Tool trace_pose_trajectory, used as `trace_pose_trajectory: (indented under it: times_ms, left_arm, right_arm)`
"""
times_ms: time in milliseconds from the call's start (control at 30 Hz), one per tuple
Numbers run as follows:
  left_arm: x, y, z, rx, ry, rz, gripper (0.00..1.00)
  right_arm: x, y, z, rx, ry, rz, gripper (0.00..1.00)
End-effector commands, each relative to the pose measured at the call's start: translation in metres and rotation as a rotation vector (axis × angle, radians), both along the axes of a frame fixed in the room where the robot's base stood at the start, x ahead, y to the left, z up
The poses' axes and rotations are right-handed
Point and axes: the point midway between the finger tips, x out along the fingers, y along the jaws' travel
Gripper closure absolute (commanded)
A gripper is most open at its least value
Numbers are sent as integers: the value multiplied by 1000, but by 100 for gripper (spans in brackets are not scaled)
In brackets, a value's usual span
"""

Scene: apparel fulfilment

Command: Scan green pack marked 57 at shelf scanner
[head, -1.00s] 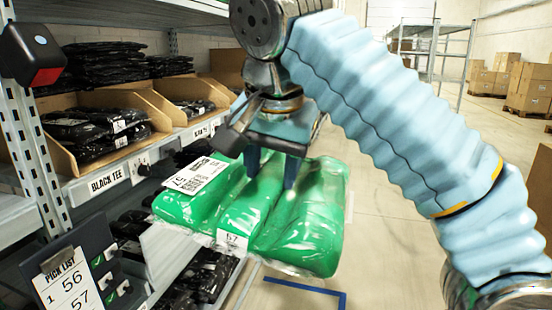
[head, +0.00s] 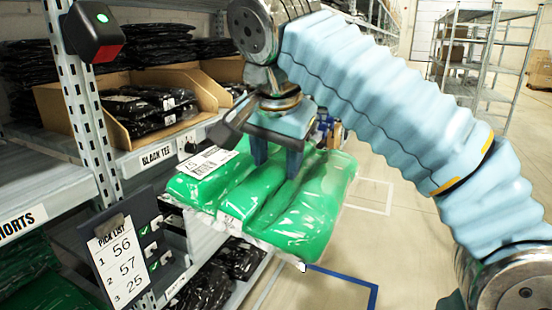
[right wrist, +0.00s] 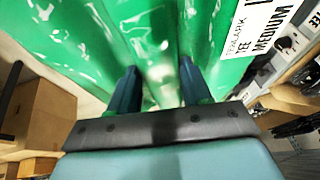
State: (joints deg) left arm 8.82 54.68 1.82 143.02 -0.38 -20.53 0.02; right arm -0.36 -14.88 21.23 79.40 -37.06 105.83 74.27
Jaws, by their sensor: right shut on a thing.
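The green pack (head: 290,215), a glossy plastic-wrapped bundle, hangs in my right gripper (head: 276,168). The gripper's two blue fingers are shut on its top. A white label (head: 209,162) lies on the pack's upper left side and faces up; its number is hard to read now. In the right wrist view, the pack (right wrist: 120,40) fills the top between the fingers (right wrist: 158,88), with part of the label (right wrist: 255,35) at right. The shelf scanner (head: 95,30), a black box with a red face and a lit green light, is on the shelf post, up and left of the pack. My left gripper is not in view.
A pick list (head: 122,262) reading 56, 57, 25 hangs below the scanner. Shelves with cardboard bins (head: 120,118) of black packs stand left, close to the held pack. Green packs (head: 45,290) lie on the lower left shelf. The floor (head: 400,240) at right is open.

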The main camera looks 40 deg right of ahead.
Motion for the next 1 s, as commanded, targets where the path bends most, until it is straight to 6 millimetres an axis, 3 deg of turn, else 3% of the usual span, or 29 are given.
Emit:
trace_pose_trajectory:
  times_ms: [200,400,700,1000]
  left_arm:
    - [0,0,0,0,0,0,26]
    - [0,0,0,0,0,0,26]
    - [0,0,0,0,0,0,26]
    - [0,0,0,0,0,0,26]
  right_arm:
    - [-23,-10,36,2,-5,-2,88]
    - [-37,-17,56,1,-2,-10,88]
    - [-50,-22,72,3,-1,-10,88]
    - [-50,-20,75,-1,-1,1,88]
